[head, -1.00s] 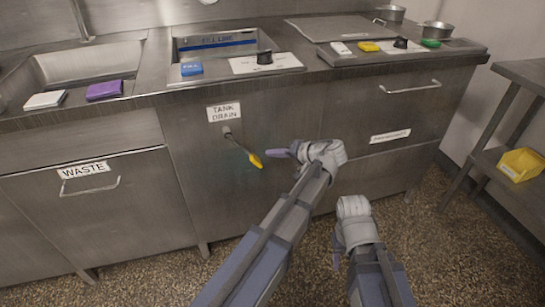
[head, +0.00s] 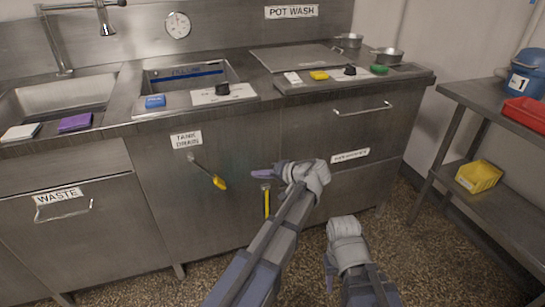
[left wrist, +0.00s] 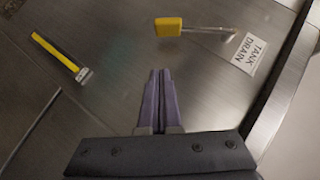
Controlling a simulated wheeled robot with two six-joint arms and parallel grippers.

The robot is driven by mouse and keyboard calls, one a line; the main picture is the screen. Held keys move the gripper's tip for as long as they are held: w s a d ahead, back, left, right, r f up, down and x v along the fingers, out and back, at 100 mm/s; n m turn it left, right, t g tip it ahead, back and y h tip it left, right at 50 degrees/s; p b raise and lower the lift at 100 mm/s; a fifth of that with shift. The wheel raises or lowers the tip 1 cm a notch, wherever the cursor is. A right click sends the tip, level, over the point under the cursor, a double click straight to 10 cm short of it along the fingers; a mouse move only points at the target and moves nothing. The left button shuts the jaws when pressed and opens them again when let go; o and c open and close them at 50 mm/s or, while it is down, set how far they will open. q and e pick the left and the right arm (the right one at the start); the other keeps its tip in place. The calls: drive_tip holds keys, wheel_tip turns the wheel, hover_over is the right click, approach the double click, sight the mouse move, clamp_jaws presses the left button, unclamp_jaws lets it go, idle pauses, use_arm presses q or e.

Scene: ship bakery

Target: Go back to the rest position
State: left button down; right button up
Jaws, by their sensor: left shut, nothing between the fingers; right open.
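My left gripper (head: 262,174) is shut and empty in front of the steel cabinet. In the left wrist view its two purple fingers (left wrist: 160,88) lie together with nothing between them. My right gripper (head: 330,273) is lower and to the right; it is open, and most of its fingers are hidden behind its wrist. The tank drain lever with a yellow grip (head: 219,183) slants down to the right below its label, apart from my left gripper. It also shows at the top of the left wrist view (left wrist: 169,27).
A second yellow handle (head: 267,203) hangs just below my left gripper. The sink counter (head: 262,103) carries coloured blocks and pots. A side table (head: 480,97) at the right holds a red tray (head: 527,112), with a yellow bin (head: 478,176) on its lower shelf. Speckled floor is open below.

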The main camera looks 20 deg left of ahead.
use_arm(q)
drive_tip(key=s+d+f+m+g+h, duration=0.1)
drive_tip(key=s+d+f+m+h, duration=0.1)
drive_tip(key=s+d+f+h, duration=0.35)
drive_tip(key=s+d+f+m+g+h+p, duration=0.1)
drive_tip(key=s+d+f+m+g+h, duration=0.1)
drive_tip(key=s+d, duration=0.65)
drive_tip(key=s+d+f+m+g+h, duration=0.1)
drive_tip(key=s+d+f+m+h, duration=0.2)
drive_tip(key=s, duration=0.8)
wheel_tip(320, 180, up, 29)
drive_tip(key=p, duration=3)
drive_tip(key=shift+w+r+n, duration=0.15)
drive_tip(key=shift+w+n, duration=0.05)
drive_tip(key=shift+n, duration=0.2)
drive_tip(key=shift+a+h, duration=0.15)
drive_tip(key=shift+h, duration=0.1)
